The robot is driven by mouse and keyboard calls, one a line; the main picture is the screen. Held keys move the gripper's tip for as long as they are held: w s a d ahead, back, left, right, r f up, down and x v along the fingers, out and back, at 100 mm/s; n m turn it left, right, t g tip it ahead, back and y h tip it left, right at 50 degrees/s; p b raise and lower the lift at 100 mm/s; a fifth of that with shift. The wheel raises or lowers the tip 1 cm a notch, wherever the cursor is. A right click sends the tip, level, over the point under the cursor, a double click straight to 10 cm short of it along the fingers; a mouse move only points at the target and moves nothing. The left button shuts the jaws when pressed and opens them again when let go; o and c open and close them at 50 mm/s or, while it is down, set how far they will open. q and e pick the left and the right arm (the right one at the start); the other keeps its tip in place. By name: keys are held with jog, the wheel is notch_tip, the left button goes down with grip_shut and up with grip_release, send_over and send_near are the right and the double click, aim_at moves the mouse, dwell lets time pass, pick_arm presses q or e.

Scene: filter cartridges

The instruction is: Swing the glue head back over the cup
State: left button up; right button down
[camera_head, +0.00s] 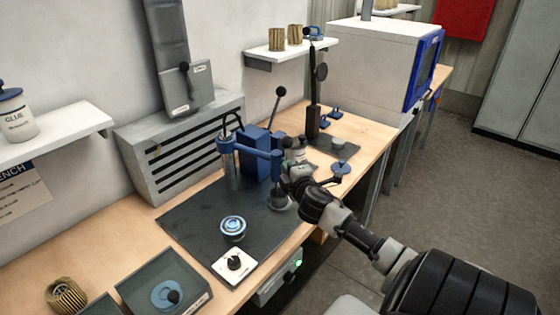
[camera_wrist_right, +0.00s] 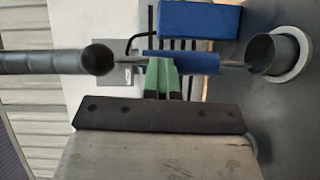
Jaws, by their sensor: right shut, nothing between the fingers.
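The glue stand is a blue block with a blue swing arm (camera_head: 258,151) on the dark mat. The blue glue head (camera_wrist_right: 196,62) shows in the right wrist view with its thin nozzle pointing at the grey cup (camera_wrist_right: 262,52). The nozzle tip appears at the cup's mouth; whether it is exactly centred I cannot tell. The cup also shows in the head view (camera_head: 280,201), below the arm's right end. My right gripper (camera_head: 290,172) is shut and empty beside the head; its green fingertips (camera_wrist_right: 164,68) overlap the head's edge, contact unclear. My left gripper is out of view.
A tray (camera_head: 140,285) and a pleated filter (camera_head: 67,294) are at front left. A dark upright press (camera_head: 314,105) stands behind my right gripper.

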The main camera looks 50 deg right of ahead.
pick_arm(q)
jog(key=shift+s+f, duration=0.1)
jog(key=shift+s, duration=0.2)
pick_arm(e)
jog(key=shift+w+d, duration=0.3)
jog(key=shift+d, duration=0.6)
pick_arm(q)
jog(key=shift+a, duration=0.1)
